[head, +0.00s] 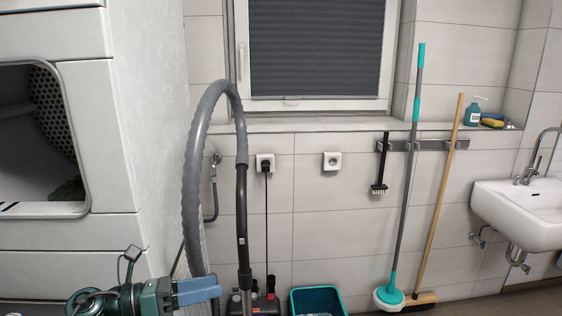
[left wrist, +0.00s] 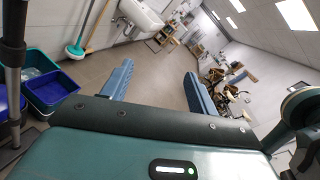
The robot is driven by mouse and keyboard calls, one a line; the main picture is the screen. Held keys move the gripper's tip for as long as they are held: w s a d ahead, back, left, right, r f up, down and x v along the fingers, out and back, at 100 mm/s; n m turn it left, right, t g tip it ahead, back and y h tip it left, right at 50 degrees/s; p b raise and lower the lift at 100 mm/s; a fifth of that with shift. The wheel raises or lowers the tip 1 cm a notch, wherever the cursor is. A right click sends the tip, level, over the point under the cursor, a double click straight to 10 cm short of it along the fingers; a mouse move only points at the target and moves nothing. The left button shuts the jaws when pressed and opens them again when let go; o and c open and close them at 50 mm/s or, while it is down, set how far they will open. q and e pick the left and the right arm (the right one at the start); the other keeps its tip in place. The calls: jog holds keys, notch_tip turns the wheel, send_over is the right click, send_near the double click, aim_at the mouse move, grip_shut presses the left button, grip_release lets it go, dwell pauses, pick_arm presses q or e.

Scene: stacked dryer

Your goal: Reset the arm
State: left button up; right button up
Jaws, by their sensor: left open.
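My left gripper (head: 198,290) is low in the head view, just left of the vacuum hose, its blue fingers pointing right. In the left wrist view its two blue fingers (left wrist: 156,88) are spread wide apart with nothing between them but floor. It touches nothing that I can see. My right gripper is not in either view.
A vacuum cleaner with a grey hose (head: 190,170) stands close to my left gripper. A teal bin (head: 318,290), a mop (head: 410,150) and a broom (head: 440,190) are along the wall. A sink (head: 515,212) is at the right. Floor (left wrist: 150,75) ahead of the gripper is clear.

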pick_arm(q)
jog(key=s+f+m+t+y, duration=0.1)
jog(key=s+f+m+y, duration=0.5)
jog(key=s+f+m, duration=0.4)
jog(key=s+f+m+t+y, duration=0.1)
jog(key=s+f+m+y, duration=0.6)
jog(key=f+m, duration=1)
jog(key=s+m, duration=0.3)
jog(key=m, duration=0.1)
jog(key=shift+d+t, duration=0.15)
jog(key=shift+t, duration=0.25)
jog(key=shift+f, duration=0.1)
